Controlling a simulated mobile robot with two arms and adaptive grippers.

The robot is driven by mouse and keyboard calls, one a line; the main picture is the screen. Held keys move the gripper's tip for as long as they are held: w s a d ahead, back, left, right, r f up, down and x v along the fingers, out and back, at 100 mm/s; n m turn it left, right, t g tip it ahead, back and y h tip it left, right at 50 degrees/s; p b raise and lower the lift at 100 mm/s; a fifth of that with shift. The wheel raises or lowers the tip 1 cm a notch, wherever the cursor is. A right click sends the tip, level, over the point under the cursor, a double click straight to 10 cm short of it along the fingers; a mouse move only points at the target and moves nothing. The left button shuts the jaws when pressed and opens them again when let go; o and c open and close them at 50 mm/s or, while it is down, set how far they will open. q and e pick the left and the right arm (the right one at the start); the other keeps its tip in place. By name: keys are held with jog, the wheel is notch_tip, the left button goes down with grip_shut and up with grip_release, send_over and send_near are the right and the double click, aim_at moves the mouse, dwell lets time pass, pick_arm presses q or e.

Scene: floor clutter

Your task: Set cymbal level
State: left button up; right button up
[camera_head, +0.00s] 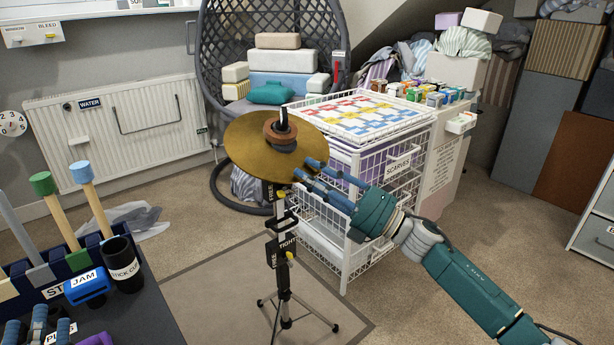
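The gold cymbal (248,158) sits on a black stand (282,270) in the middle of the head view. It appears tilted. A brown disc (280,133) and a dark rod tip are at its centre. The stand has yellow knobs (289,254) and labels reading "FREE" and "TIGHT". My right gripper (305,169) reaches in from the right, its blue fingers apart, and the fingertips overlap the cymbal's lower right edge. I cannot tell whether they touch it.
A white wire basket unit (345,262) labelled "SCARVES" stands close behind and right of the cymbal. A hanging chair (215,60) is behind. A dark bench (150,318) at lower left holds a stick cup (121,264) and a blue jam block (87,288).

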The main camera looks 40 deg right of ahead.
jog(key=shift+w+a+r, duration=0.15)
jog(key=shift+w+a, duration=0.05)
jog(key=shift+w, duration=0.2)
pick_arm(q)
jog(key=shift+s+r, duration=0.1)
jog(key=shift+r, duration=0.25)
pick_arm(e)
grip_shut()
